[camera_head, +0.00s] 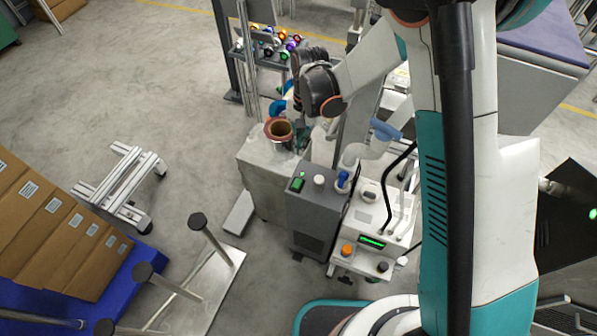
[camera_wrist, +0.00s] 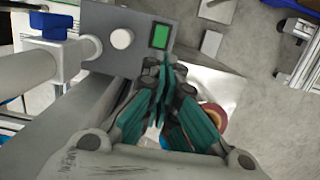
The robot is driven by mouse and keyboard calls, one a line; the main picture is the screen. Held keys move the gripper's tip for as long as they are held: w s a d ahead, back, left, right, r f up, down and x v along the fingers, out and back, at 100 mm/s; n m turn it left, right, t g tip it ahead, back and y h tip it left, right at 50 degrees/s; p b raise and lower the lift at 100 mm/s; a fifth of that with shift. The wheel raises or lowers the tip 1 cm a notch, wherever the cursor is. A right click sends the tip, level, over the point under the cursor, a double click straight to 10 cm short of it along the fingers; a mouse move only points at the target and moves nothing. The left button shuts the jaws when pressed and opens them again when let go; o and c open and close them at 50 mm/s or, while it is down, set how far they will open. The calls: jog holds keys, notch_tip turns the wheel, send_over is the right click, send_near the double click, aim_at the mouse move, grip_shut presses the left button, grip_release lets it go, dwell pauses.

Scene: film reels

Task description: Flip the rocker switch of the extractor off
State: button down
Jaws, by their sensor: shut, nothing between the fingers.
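The extractor (camera_head: 315,215) is a dark grey box with a flat top, standing in the middle of the head view. Its rocker switch (camera_head: 297,184) is a green rectangle in a dark frame on the left of the top. In the wrist view the switch (camera_wrist: 160,36) shows bright green and uncovered on the grey top (camera_wrist: 98,18). My gripper (camera_wrist: 162,65) has teal fingers shut together, with nothing between them. Its tips appear just below the switch in the wrist view; I cannot tell their height above it. In the head view my wrist hides most of the fingers.
A white round knob (camera_wrist: 121,38) sits beside the switch, and a blue-handled fitting (camera_head: 342,180) stands at its right in the head view. A white machine (camera_head: 370,220) adjoins the extractor. A reddish-rimmed cup (camera_head: 279,130) stands on the pale cabinet behind. Floor at the left is partly clear.

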aim_at(298, 182)
jog(key=f+b, duration=0.2)
jog(key=f, duration=0.2)
jog(key=s+f+b, duration=0.1)
jog(key=f+b, duration=0.1)
jog(key=f, duration=0.3)
jog(key=s+f+b, duration=0.1)
jog(key=f+b, duration=0.1)
jog(key=f, duration=0.2)
jog(key=shift+s+a+f, duration=0.15)
jog(key=shift+a+f, duration=0.25)
